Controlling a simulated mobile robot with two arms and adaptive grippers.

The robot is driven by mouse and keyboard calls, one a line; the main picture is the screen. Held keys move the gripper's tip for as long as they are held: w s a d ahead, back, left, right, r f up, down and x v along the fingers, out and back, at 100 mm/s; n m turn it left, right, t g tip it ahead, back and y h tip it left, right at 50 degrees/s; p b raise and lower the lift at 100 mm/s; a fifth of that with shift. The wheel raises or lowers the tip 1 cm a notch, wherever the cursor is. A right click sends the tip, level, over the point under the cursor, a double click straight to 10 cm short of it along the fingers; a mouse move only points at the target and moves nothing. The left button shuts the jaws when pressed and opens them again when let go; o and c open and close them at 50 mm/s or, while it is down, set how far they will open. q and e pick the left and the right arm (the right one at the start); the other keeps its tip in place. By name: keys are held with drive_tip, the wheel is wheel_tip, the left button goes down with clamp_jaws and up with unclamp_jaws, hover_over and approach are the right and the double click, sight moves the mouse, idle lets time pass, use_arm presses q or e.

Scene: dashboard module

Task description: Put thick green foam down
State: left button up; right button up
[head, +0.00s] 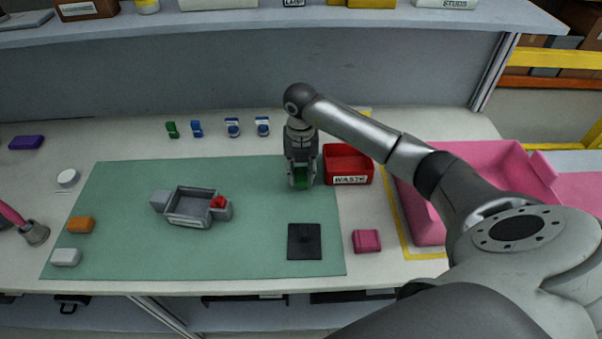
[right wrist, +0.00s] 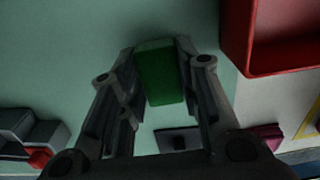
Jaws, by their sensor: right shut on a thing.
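The thick green foam (right wrist: 160,74) is a dark green block between the fingers of my right gripper (right wrist: 160,85) in the right wrist view. In the head view my right gripper (head: 301,180) points down over the right part of the green mat (head: 120,250), just left of the red waste bin. The foam (head: 300,182) shows there only partly between the fingers. My right gripper is shut on it. Whether the foam touches the mat, I cannot tell. My left gripper is not in view.
The red waste bin (head: 349,181) stands close right of the gripper. A grey module (head: 190,206) with a red part, a black square plate (head: 304,242), and orange (head: 81,225) and white (head: 66,257) blocks lie on the mat. A pink block (head: 366,241) and pink tray (head: 425,215) are right.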

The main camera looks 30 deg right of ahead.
drive_tip(key=shift+f, duration=0.85)
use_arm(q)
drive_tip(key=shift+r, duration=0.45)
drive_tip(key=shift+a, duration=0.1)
use_arm(e)
drive_tip(key=shift+f, duration=0.1)
drive_tip(key=shift+f, duration=0.15)
drive_tip(key=o, duration=0.7)
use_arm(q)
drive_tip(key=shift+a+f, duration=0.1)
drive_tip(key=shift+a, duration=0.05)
